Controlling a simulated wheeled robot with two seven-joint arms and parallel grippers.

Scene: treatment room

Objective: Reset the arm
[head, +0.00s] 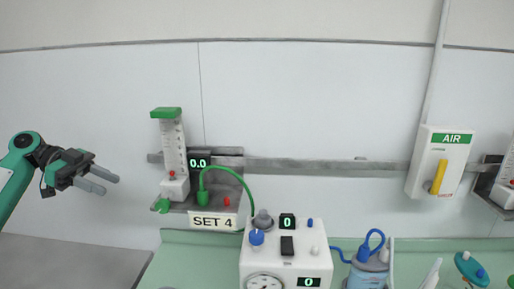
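My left gripper (103,181) is at the far left of the head view, on the end of a green arm that comes in from the left edge. Its two grey fingers are apart, with nothing between them, and point to the right. It hangs in the air in front of the white wall, left of the flowmeter (173,150) with the green top, with a gap between them. My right gripper does not show in the head view.
A "SET 4" sign (213,222) hangs under a display reading 0.0. A white machine (283,262) with a gauge stands on the green counter (190,262). Right of it are a blue-capped jar (368,268) and an AIR wall box (440,165). A grey surface (65,265) at lower left is bare.

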